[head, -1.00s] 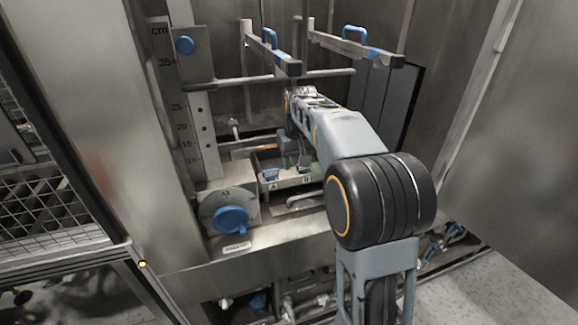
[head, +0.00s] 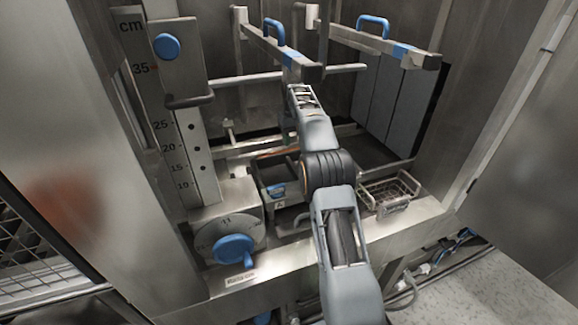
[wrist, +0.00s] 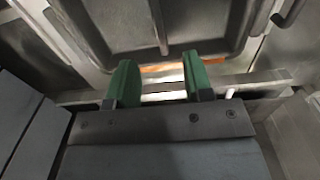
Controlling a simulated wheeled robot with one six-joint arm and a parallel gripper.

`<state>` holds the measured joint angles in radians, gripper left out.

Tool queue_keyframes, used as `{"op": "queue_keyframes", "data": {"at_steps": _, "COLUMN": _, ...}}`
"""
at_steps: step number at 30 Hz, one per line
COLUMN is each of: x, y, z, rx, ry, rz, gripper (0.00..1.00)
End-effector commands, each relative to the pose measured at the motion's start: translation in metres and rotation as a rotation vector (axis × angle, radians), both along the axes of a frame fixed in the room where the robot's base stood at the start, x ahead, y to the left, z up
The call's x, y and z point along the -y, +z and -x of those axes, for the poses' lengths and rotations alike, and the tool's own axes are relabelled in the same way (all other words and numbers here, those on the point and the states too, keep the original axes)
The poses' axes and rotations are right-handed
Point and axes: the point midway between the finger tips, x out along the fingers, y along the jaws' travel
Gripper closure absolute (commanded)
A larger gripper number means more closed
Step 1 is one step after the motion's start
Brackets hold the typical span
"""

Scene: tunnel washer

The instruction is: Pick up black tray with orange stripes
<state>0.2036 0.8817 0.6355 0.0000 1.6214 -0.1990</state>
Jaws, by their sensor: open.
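The black tray (head: 270,172) sits low inside the washer bay in the head view, with an orange-brown line along its far edge. My arm covers its right part. In the wrist view, an orange stripe (wrist: 160,68) shows between and beside my gripper's fingertips (wrist: 159,77). A dark, rimmed pan-like shape (wrist: 135,22) fills the top of that view; I cannot tell whether it is the same tray. My gripper's two green fingers are apart with nothing between them. Whether they touch the tray cannot be told.
Two metal bars with blue handles (head: 272,33) (head: 373,25) hang above the bay. A wire basket (head: 391,191) stands at its front right. A blue dial knob (head: 234,250) and a cm scale (head: 170,150) are on the left. Grey panels (head: 395,105) close the right side.

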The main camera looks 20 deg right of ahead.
Motion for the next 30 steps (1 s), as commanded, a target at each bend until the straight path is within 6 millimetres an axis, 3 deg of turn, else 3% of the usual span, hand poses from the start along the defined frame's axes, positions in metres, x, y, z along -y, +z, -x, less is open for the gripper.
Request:
{"op": "queue_keyframes", "data": {"at_steps": 12, "x": 0.002, "y": -0.068, "z": -0.001, "rx": -0.006, "ry": -0.001, "rz": -0.001, "gripper": 0.53}}
{"op": "queue_keyframes", "data": {"at_steps": 23, "x": 0.002, "y": -0.093, "z": -0.001, "rx": -0.005, "ry": 0.001, "rz": -0.001, "gripper": 0.53}}
{"op": "queue_keyframes", "data": {"at_steps": 30, "x": 0.003, "y": -0.124, "z": 0.000, "rx": -0.005, "ry": 0.001, "rz": -0.001, "gripper": 0.53}}
